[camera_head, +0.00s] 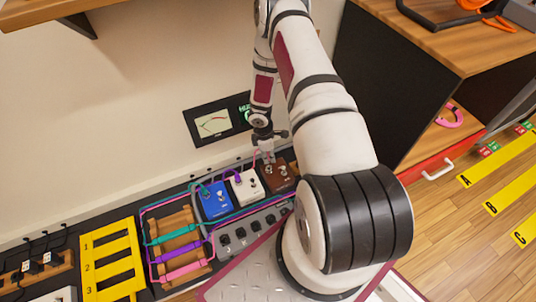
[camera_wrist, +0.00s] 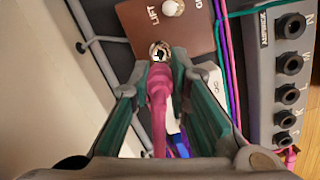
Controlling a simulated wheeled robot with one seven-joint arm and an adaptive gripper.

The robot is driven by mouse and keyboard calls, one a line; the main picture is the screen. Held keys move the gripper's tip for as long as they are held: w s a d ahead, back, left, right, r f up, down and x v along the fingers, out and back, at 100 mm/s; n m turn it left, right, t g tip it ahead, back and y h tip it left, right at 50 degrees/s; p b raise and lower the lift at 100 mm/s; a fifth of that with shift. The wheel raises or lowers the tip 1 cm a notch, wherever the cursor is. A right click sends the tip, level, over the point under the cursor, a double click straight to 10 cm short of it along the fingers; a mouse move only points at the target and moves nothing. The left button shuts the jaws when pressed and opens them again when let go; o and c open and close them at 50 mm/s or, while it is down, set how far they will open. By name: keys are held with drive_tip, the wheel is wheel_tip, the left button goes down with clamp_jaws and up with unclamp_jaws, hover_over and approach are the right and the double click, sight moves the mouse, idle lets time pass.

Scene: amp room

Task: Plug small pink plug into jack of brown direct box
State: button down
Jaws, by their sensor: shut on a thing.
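The brown direct box (camera_head: 279,177) stands at the right end of a row of small boxes on the bench. In the wrist view its brown face (camera_wrist: 165,28) shows a round knob, "LIFT" lettering and a metal jack (camera_wrist: 160,51) at its near edge. My gripper (camera_wrist: 160,72) is shut on the small pink plug (camera_wrist: 158,98), which lies between the two fingers. The plug's tip is at the jack, in line with it; I cannot tell how deep it sits. In the head view my gripper (camera_head: 267,156) is at the brown box's back edge.
A white box (camera_head: 245,187) and a blue box (camera_head: 214,201) stand left of the brown one. A grey jack strip (camera_head: 250,229) lies in front. A wooden cable rack (camera_head: 176,245) and a yellow rack (camera_head: 110,262) are further left. A meter panel (camera_head: 213,122) is behind.

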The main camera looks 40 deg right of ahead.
drive_tip(key=shift+f+b, duration=1.95)
drive_tip(key=shift+f, duration=0.95)
drive_tip(key=c, duration=1.4)
unclamp_jaws()
drive_tip(key=shift+c, duration=0.2)
drive_tip(key=shift+r, duration=0.1)
drive_tip(key=r, duration=0.7)
drive_tip(key=shift+w+a+r, duration=0.1)
drive_tip(key=shift+w+a, duration=0.1)
drive_tip(key=shift+a, duration=0.1)
